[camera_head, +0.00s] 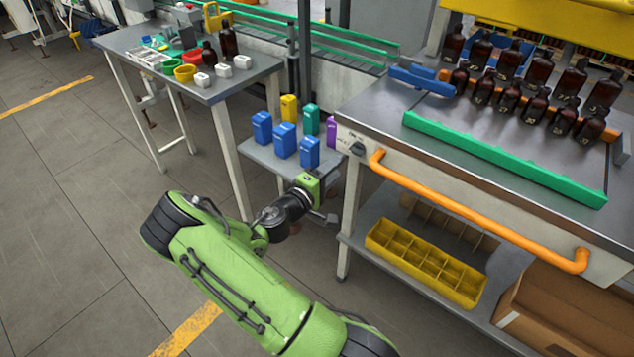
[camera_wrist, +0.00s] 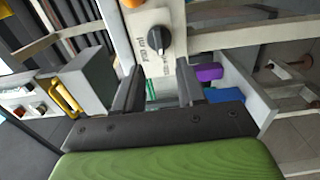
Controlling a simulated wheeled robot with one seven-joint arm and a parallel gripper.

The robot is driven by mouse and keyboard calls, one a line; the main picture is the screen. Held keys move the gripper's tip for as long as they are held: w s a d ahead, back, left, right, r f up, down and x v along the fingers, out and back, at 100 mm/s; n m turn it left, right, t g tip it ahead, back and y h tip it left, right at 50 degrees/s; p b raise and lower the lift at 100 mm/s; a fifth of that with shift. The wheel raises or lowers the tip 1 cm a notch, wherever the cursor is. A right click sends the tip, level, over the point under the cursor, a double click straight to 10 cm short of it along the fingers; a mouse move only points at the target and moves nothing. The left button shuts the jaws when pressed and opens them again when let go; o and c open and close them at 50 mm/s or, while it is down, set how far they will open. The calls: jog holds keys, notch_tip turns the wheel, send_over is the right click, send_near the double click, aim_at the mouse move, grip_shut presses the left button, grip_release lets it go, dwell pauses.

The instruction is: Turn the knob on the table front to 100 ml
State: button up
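The knob (camera_wrist: 159,38) is a round black dial on the pale front panel of the table, just below its top edge. It also shows in the head view (camera_head: 357,148) at the table's left front corner, left of the orange handle. Small print with "ml" stands on the panel beside it; the numbers and the exact setting are too small to read surely. My gripper (camera_wrist: 158,75) is open and empty. Its two dark fingers point toward the panel, apart from the knob. In the head view my gripper (camera_head: 322,212) is low and left of the knob.
An orange handle (camera_head: 480,217) runs along the table front. A small grey shelf (camera_head: 262,157) with blue, yellow, green and purple containers stands left of the knob, close to my gripper. Amber bottles (camera_head: 538,75) stand on the table; a yellow divided bin (camera_head: 425,265) lies below.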

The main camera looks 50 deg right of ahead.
jog(key=a, duration=0.7)
jog(key=shift+s+a, duration=0.35)
jog(key=shift+s, duration=0.05)
